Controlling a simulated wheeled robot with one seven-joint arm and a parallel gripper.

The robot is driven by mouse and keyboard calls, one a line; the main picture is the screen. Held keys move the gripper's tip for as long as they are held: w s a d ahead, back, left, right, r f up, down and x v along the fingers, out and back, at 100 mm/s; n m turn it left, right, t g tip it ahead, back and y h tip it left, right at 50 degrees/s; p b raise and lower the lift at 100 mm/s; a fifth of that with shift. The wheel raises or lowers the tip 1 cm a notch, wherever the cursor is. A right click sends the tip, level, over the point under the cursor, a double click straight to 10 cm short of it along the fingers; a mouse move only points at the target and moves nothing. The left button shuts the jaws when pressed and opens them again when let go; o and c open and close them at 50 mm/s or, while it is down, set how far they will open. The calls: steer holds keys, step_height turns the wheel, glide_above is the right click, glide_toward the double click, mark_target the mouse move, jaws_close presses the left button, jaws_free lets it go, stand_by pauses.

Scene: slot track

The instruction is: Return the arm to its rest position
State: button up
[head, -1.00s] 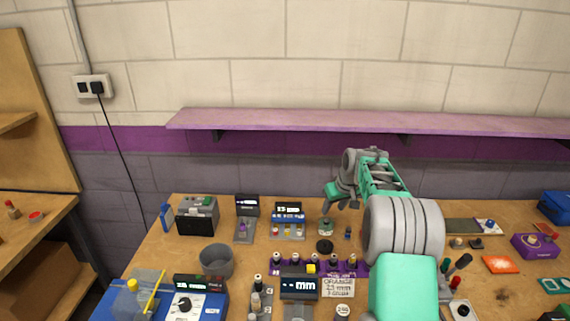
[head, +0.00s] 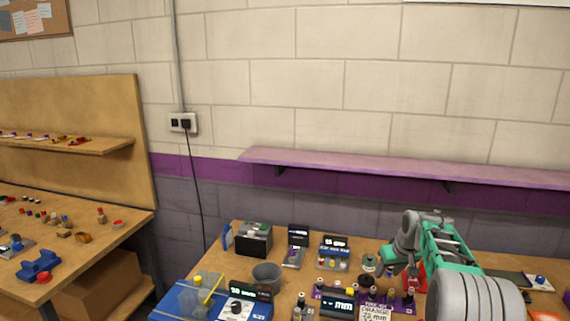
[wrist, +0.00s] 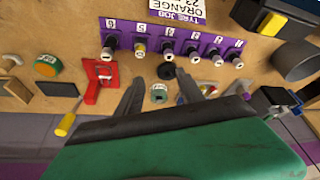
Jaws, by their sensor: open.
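My arm reaches in from the lower right of the head view, its green and grey links over the workbench. My gripper (head: 388,262) hangs above the bench near a small green-topped pot (head: 369,262). In the wrist view, my gripper (wrist: 160,77) has its two dark fingers apart, with nothing held between them. The same pot shows beyond the fingers, with a black ring (wrist: 166,71) just past it. A purple rack (wrist: 178,42) with several upright pegs lies beyond the ring.
The bench holds a grey cup (head: 266,276), a blue tray (head: 185,302) and displays (head: 337,302). A red part (wrist: 98,77) lies left of the fingers in the wrist view. A purple shelf (head: 400,171) runs along the wall. A second bench (head: 80,210) stands at left.

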steer(key=s+a+r, duration=0.5)
steer(key=s+a, duration=0.1)
steer(key=s, duration=0.3)
steer(key=s+a+r, duration=0.4)
steer(key=s+a, duration=0.2)
steer(key=s, duration=0.2)
steer(key=s+a+f, duration=0.2)
steer(key=s, duration=0.7)
steer(key=s+a+f+m, duration=0.1)
steer(key=s+a, duration=0.1)
steer(key=s, duration=0.7)
steer(key=shift+a+f+g+h, duration=0.3)
steer(key=shift+a+f+g, duration=0.05)
steer(key=shift+a+g, duration=0.05)
